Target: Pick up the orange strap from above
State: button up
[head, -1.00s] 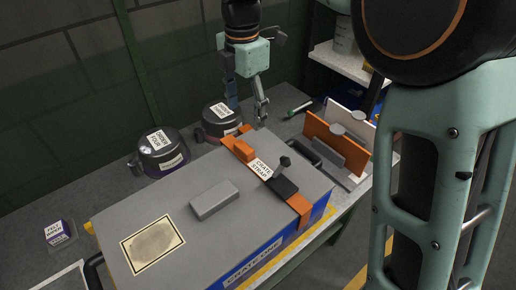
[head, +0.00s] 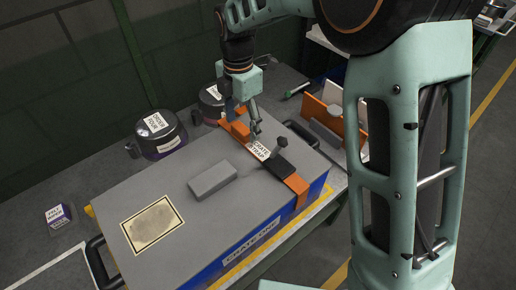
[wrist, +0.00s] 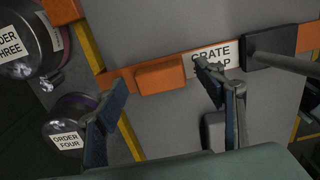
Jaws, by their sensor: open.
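The orange strap (head: 296,184) lies across the grey lid of the blue crate (head: 262,240). It carries an orange block, a white "CRATE STRAP" label (head: 259,149) and a black buckle with a lever (head: 277,164). My gripper (head: 243,124) is over the strap's far end, pointing down. In the wrist view the open fingers (wrist: 168,100) stand either side of the orange block (wrist: 160,75), which shows just ahead of them; the right finger overlaps the label. I cannot tell the exact height above the strap. Nothing is between the fingers.
A grey block (head: 212,179) sits on the lid. Dark lidded pots, one labelled "ORDER FOUR" (head: 158,134), stand behind the crate. An orange and white divider rack (head: 325,120) stands to the right. A small labelled box (head: 58,215) is at the left.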

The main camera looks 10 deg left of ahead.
jog(key=shift+c, duration=0.5)
jog(key=c, duration=1.1)
jog(key=shift+c, duration=0.2)
